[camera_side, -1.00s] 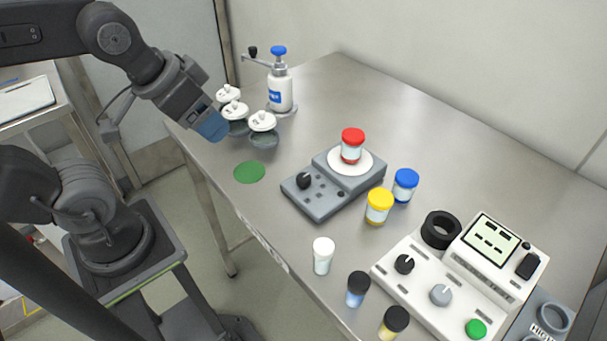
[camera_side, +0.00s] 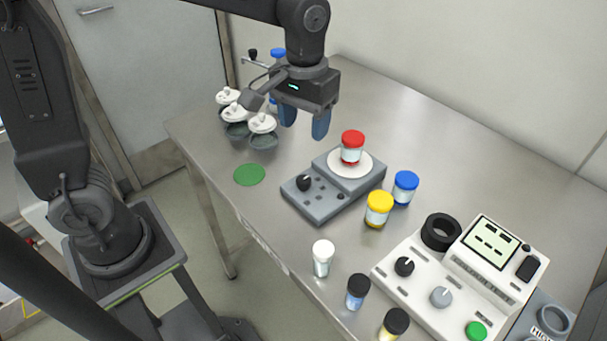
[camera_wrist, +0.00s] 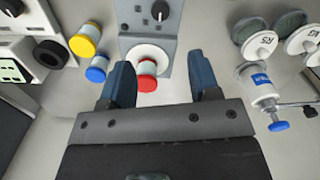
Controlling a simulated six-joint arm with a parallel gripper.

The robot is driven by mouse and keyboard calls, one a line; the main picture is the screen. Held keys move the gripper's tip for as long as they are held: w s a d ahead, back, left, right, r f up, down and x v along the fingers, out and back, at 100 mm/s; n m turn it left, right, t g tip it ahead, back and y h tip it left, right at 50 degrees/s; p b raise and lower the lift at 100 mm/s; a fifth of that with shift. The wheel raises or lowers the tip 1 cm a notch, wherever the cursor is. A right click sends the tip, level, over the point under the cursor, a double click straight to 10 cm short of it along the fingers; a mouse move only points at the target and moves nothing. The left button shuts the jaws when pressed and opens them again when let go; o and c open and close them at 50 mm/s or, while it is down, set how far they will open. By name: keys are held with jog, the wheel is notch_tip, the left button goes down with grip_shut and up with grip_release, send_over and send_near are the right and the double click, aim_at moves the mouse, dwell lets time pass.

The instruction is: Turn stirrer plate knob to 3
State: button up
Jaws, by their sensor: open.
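The stirrer plate (camera_side: 318,203) is a grey box with a round white top, near the middle of the table. Its black knob (camera_side: 304,183) is at the left end of its front panel; it also shows near the top of the wrist view (camera_wrist: 160,10). The knob's setting is too small to read. A red-capped jar (camera_side: 352,147) stands on the white top. My gripper (camera_side: 304,126) is open and empty, pointing down above the table behind the stirrer plate. In the wrist view its blue fingers (camera_wrist: 165,85) are apart, with the red-capped jar between and beyond them.
Yellow-capped (camera_side: 379,208) and blue-capped (camera_side: 405,186) jars stand right of the plate. A white instrument (camera_side: 455,275) with other knobs is at the right. Small vials (camera_side: 322,258) line the front edge. White-lidded dishes (camera_side: 262,124) and a dispenser bottle (camera_wrist: 262,88) are at the left. A green disc (camera_side: 249,174) lies flat.

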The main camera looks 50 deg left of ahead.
aim_at(304, 179)
notch_tip(304, 179, down, 13)
jog(key=shift+f, duration=0.1)
dwell(0.3)
jog(key=shift+c, duration=0.2)
jog(key=c, duration=0.9)
